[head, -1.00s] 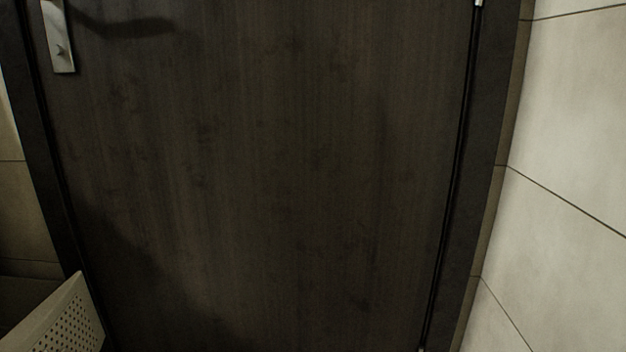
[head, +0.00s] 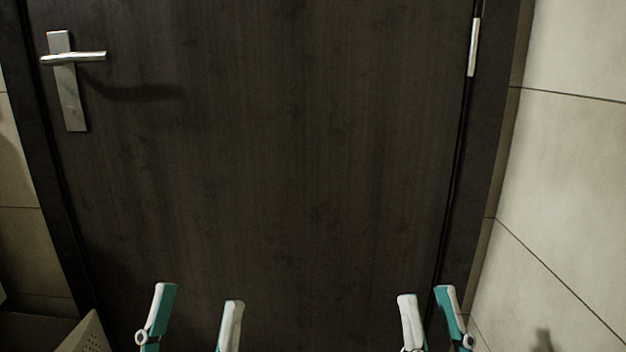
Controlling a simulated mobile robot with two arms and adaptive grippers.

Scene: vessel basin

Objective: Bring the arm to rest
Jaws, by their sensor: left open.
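My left gripper (head: 198,294) stands at the bottom of the head view, left of centre. Its two white and teal fingers are well apart, with nothing between them. My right gripper (head: 426,293) stands at the bottom right. Its fingers are closer together, but a dark gap shows between the tips, and nothing is held there. Both grippers point up in the picture, in front of a dark wooden door (head: 280,170). The arms behind them are below the picture edge.
The door looks closed, with a metal handle (head: 72,57) at upper left and a hinge (head: 474,47) at upper right. A pale tiled wall (head: 570,170) runs along the right. A perforated pale object (head: 88,338) sits at lower left.

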